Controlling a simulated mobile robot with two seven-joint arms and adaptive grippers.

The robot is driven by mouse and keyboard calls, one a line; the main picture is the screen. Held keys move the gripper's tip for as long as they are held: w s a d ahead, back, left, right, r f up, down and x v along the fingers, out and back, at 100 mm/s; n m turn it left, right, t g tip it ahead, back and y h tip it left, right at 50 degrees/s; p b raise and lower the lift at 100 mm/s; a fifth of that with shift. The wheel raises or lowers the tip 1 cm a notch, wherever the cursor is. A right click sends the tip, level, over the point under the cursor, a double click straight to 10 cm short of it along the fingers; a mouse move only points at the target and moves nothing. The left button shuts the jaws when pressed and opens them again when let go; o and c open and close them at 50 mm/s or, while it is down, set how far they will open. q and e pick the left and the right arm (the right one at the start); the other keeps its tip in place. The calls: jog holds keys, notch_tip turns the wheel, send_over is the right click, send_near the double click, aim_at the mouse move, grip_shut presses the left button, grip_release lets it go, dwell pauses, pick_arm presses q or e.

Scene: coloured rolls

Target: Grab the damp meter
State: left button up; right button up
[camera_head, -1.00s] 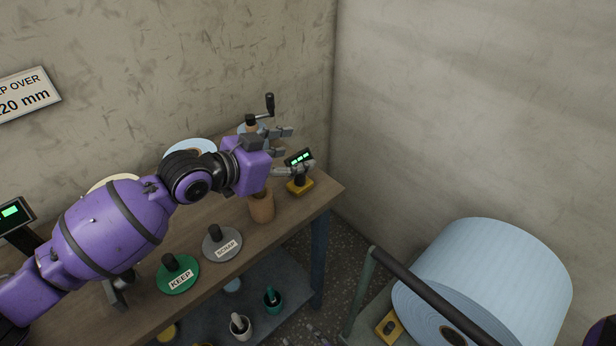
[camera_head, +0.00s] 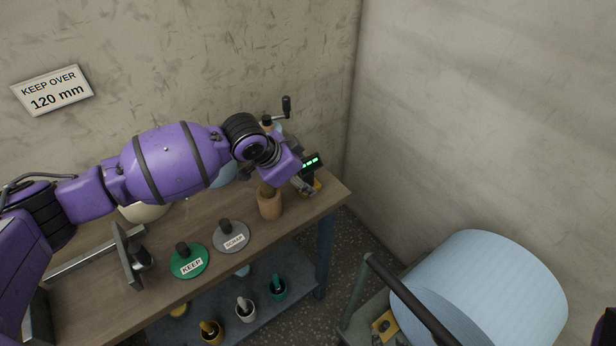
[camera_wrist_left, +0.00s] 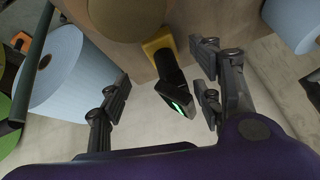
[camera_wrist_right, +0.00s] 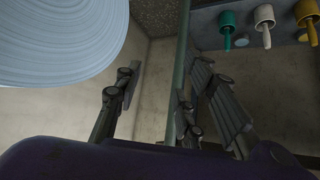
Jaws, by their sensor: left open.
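The damp meter (camera_head: 311,163), a dark handheld body with a lit green display, stands on a yellow base at the right end of the wooden bench. In the left wrist view the meter (camera_wrist_left: 173,84) shows between the spread fingers, nearer the right-hand ones. My left gripper (camera_wrist_left: 162,88) is open and empty; in the head view it is beside the meter and partly hidden by my wrist. Whether a finger touches the meter cannot be told. My right gripper (camera_wrist_right: 158,98) is open and empty, away from the bench.
A wooden cup (camera_head: 269,205) stands close to the left gripper. Green KEEP (camera_head: 189,262) and grey SCRAP (camera_head: 231,237) discs lie on the bench (camera_head: 215,285). A crank handle (camera_head: 286,106) rises behind the wrist. A large blue roll (camera_head: 480,285) is at the right. Several pots sit on the lower shelf.

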aim_at(306, 177)
pick_arm(q)
jog(key=x, duration=0.4)
jog(key=shift+w+d+r, duration=0.15)
jog(key=shift+w+d, duration=0.05)
jog(key=shift+w+d+f, duration=0.15)
jog(key=shift+w+f, duration=0.1)
jog(key=shift+f, duration=0.2)
jog(key=c, duration=1.4)
jog(key=shift+c, duration=0.2)
jog(key=shift+r, duration=0.15)
